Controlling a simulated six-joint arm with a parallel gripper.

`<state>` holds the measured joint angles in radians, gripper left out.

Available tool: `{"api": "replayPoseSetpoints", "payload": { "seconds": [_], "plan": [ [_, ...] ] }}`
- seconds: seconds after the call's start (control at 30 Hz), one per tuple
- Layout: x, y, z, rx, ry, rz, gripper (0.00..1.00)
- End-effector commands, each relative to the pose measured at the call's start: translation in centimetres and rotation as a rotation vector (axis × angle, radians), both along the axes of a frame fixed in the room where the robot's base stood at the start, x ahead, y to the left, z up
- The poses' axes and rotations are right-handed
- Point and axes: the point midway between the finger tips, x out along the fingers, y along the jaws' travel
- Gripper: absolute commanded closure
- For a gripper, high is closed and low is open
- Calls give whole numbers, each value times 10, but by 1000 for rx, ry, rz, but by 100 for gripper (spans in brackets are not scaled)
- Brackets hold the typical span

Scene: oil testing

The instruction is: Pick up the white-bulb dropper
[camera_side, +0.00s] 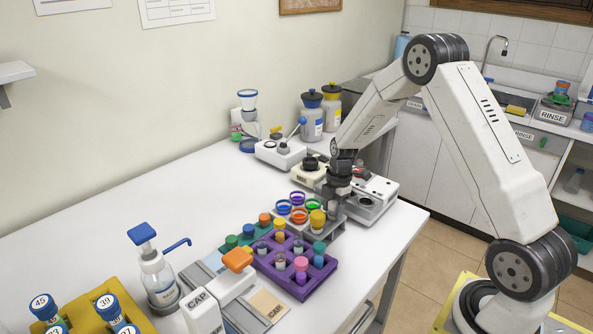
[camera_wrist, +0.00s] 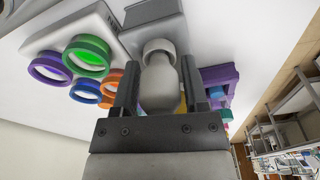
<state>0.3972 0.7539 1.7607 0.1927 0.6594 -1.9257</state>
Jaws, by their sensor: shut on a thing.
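The white-bulb dropper (camera_wrist: 160,88) is in the middle of the wrist view, its pale rounded bulb between the two dark fingers of my gripper (camera_wrist: 159,76). My gripper is shut on the bulb. In the side view my gripper (camera_side: 338,203) points down at the back right of a grey rack (camera_side: 328,234), beside a yellow-bulb dropper (camera_side: 317,220). The white bulb is mostly hidden there by the fingers. I cannot tell whether the dropper's lower end is still in the rack.
Coloured rings (camera_side: 299,215) stand left of the gripper. A purple rack (camera_side: 262,262) with several vials is in front. A white instrument (camera_side: 372,200) is close on the right. A pump bottle (camera_side: 158,275) stands front left. The table's left middle is clear.

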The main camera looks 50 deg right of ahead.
Motion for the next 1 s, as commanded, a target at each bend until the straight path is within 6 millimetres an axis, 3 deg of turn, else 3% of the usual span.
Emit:
{"api": "replayPoseSetpoints", "payload": {
  "seconds": [0.27, 0.7, 1.0],
  "plan": [
    [0, 0, 23, -1, -3, 0, 62],
    [0, 0, 84, 0, -2, 0, 62],
    [0, 0, 98, 1, 0, 0, 62]
  ]
}}
